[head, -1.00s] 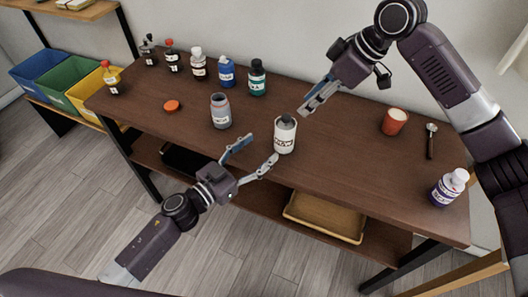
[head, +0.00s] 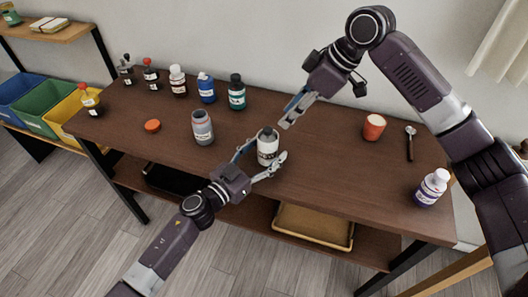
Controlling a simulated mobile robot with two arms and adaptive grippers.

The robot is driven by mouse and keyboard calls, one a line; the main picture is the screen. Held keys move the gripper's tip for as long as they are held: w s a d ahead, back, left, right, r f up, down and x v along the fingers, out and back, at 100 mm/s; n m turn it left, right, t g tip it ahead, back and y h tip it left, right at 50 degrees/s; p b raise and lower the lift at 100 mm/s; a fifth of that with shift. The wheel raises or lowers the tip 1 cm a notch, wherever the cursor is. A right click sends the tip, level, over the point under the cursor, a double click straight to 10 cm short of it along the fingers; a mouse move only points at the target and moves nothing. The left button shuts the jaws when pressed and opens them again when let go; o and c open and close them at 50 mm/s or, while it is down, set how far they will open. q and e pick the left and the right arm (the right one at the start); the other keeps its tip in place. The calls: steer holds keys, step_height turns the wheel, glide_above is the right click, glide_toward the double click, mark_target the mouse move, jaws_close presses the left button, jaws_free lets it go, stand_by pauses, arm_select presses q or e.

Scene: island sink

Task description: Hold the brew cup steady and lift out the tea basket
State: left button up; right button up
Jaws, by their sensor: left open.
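The white brew cup (head: 267,156) with a dark-lettered label stands upright near the table's front edge. A dark grey rounded piece (head: 268,134), apparently the tea basket's top, shows at its mouth; the rest is hidden inside. My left gripper (head: 263,158) is open, with one finger on the cup's left and the other at its right. I cannot tell whether either finger touches it. My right gripper (head: 287,118) hangs above and right of the cup, apart from it and empty; its finger gap is unclear.
A grey jar (head: 203,129) and an orange lid (head: 152,126) are left of the cup. Several bottles line the back left. The tabletop (head: 330,165) right of the cup is clear.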

arm_select(q)
steer(key=shift+c, duration=0.5)
steer(key=c, duration=1.3)
steer(key=shift+o, duration=0.2)
